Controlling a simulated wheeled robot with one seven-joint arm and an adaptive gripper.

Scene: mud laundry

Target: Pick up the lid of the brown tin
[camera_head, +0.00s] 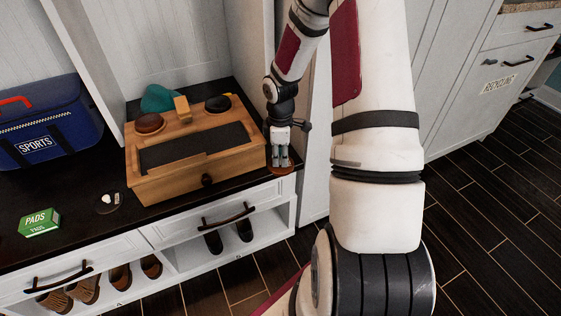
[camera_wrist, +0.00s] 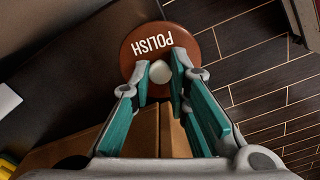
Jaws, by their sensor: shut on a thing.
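The brown tin's round lid (camera_wrist: 132,58), lettered POLISH, has a pale round knob (camera_wrist: 160,72) in the wrist view. My gripper (camera_wrist: 160,68) has its teal-padded fingers on either side of this knob, shut on it. In the head view my gripper (camera_head: 281,160) is at the right end of the dark bench top, just right of the wooden box. A sliver of the brown lid (camera_head: 281,171) shows below the fingertips, by the front edge. I cannot tell whether the tin's body is under the lid.
The wooden shoe-care box (camera_head: 190,180) stands close left of my gripper. A dark disc with a pale knob (camera_head: 107,202), a green PADS box (camera_head: 40,222) and a blue SPORTS bag (camera_head: 45,125) are further left. A cabinet panel (camera_head: 316,130) rises close on the right.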

